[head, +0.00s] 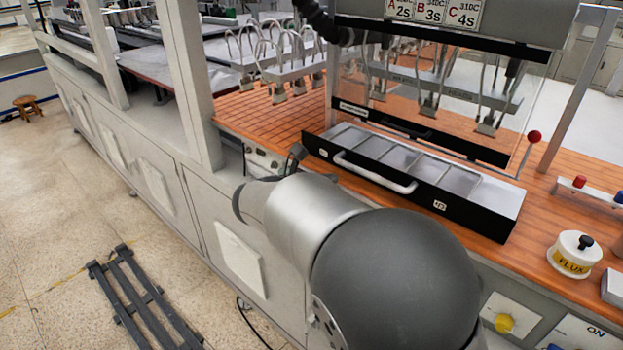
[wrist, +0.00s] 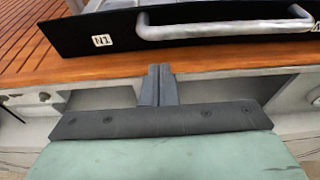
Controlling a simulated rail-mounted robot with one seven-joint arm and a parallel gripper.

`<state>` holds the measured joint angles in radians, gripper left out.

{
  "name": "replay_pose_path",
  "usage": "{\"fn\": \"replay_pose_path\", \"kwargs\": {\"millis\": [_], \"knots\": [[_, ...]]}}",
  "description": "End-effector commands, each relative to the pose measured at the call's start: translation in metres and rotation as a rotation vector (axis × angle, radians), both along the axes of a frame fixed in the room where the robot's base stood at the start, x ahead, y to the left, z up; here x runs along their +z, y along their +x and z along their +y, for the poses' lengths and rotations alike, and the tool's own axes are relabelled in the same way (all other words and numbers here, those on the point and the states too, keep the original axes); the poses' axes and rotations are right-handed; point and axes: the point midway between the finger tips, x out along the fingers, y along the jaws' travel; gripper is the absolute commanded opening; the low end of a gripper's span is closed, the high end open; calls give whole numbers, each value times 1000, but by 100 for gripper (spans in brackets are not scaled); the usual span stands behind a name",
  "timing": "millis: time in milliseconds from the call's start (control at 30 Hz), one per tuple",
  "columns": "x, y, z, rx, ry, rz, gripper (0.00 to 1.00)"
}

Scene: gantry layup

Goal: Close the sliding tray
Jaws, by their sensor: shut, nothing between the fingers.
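The sliding tray (head: 395,165) stands pulled out toward me on the wooden worktop, its metal compartments exposed in front of the clear guard. Its black front panel (head: 482,213) carries a pale bar handle (head: 372,174). The wrist view shows the panel (wrist: 85,35) with an "N1" label and the handle (wrist: 225,29) close above my fingertips. My gripper (wrist: 160,68) is shut and empty, in front of the worktop edge and left of the handle's middle. Its tips look just short of the panel; I cannot tell the exact gap. In the head view my arm hides most of the gripper.
The wooden worktop (head: 285,112) extends on both sides of the tray. A red-knobbed lever (head: 534,137) and a white flux pot (head: 574,254) stand to the right. A grey post (head: 183,80) rises on the left. The floor at left is open around a dark pallet (head: 140,295).

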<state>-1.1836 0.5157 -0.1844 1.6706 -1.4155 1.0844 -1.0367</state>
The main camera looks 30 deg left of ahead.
Motion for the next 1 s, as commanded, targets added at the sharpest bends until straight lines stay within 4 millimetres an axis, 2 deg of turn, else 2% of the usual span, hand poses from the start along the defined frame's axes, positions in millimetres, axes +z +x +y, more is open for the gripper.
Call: {"fn": "replay_pose_path", "kwargs": {"millis": [100,233,400,767,867,1000], "knots": [[1,21,-6,-3,-1,0,0],[0,36,-8,-2,-2,0,0],[-1,44,-10,0,0,1,0],[-2,46,-11,0,0,1,0],[-3,54,-15,-3,0,1,0],[-3,77,-27,-4,1,0,0]]}}
